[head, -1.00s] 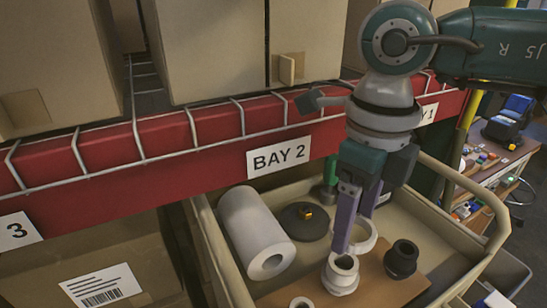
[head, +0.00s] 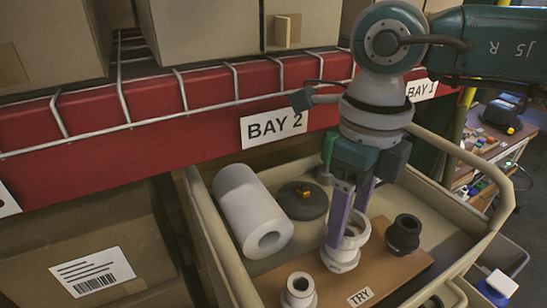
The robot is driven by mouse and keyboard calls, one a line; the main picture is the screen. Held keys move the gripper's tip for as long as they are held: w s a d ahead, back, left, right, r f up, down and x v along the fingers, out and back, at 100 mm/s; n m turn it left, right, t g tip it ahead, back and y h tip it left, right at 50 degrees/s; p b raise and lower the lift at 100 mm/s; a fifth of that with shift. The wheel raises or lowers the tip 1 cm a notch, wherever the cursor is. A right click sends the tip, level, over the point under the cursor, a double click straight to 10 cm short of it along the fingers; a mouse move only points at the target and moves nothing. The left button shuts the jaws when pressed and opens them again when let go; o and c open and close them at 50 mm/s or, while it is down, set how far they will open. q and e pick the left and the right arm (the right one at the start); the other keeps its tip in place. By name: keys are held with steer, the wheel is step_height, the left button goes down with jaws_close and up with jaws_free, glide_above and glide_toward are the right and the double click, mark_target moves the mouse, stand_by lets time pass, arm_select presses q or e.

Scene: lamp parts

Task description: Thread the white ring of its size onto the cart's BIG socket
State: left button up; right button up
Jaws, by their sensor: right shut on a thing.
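My right gripper (head: 339,241) points down, its purple fingers shut on the near left wall of a white ring (head: 356,231). The ring is over the upper part of the larger white socket (head: 341,261), which stands upright on the brown board (head: 388,272). The ring and fingers hide the socket's mouth. I cannot tell whether the ring is around the socket's top or just above and behind it. A smaller white socket (head: 298,291) stands at the front left of the board. A black socket (head: 404,233) stands at the right. My left gripper is out of view.
The cart (head: 222,268) also holds a white cylinder (head: 252,211) and a dark round disc (head: 302,201) with an orange knob. The red shelf beam (head: 180,104) with the BAY 2 label runs close behind my right gripper.

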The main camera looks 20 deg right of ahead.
steer(key=shift+f, duration=0.1)
steer(key=shift+f+b, duration=1)
steer(key=shift+b, duration=0.05)
steer(key=shift+f, duration=0.2)
steer(key=shift+f+b, duration=0.5)
steer(key=shift+b, duration=0.15)
steer(key=shift+f, duration=0.15)
stand_by(0.5)
